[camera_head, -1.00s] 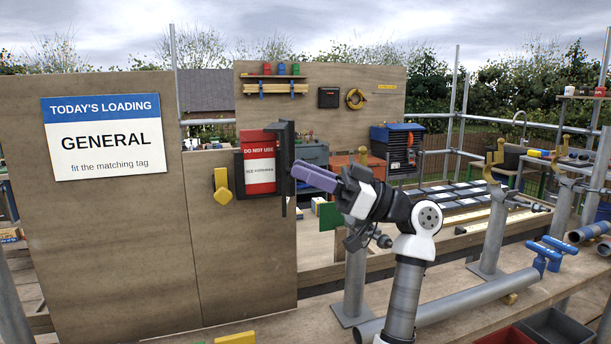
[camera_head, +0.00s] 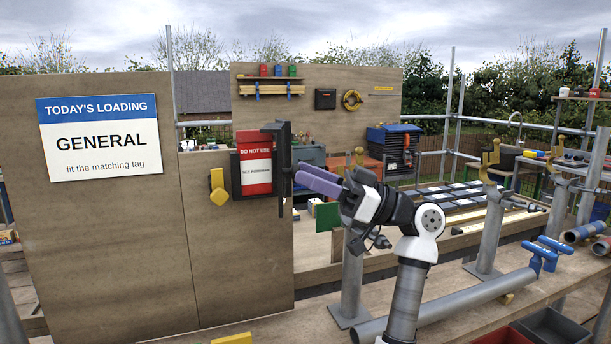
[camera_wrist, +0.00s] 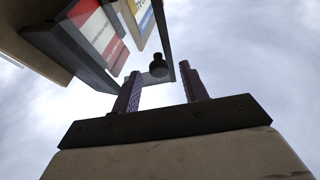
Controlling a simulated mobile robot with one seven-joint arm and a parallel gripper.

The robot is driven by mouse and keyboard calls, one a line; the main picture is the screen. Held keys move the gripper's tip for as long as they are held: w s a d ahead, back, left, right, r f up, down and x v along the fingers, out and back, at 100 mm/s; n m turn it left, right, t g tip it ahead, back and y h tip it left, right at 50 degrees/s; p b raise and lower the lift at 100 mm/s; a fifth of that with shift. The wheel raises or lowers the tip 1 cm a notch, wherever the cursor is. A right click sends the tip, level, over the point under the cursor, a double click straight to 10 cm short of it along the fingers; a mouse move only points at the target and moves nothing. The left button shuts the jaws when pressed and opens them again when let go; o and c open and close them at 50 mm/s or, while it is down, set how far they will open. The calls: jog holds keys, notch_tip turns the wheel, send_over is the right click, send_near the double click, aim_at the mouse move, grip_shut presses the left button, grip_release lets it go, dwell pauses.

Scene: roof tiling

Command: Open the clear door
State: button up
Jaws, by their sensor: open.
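The clear door (camera_head: 282,168) shows as a narrow dark frame, seen nearly edge-on at the right side of a wall box. In the wrist view, its dark frame (camera_wrist: 167,45) surrounds a see-through pane, with a round dark knob (camera_wrist: 158,67) near the frame's end. My gripper (camera_head: 298,178) points left at the door from the right. Its purple fingers (camera_wrist: 161,80) are apart, and the knob appears in the gap between their tips. I cannot tell whether either finger touches it. A red and white DO NOT USE tag (camera_head: 256,165) hangs by the box.
A yellow handle (camera_head: 218,187) sits left of the box on the wooden board (camera_head: 110,240). A GENERAL sign (camera_head: 99,138) hangs further left. A green panel (camera_head: 328,217) and an upright grey post (camera_head: 352,285) stand below my arm. A grey pipe (camera_head: 455,303) lies on the bench.

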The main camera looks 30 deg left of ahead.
jog(key=b+v, duration=0.1)
jog(key=v, duration=1.1)
jog(key=shift+d+f+b, duration=0.15)
jog(key=shift+b, duration=0.2)
jog(key=shift+c, duration=0.4)
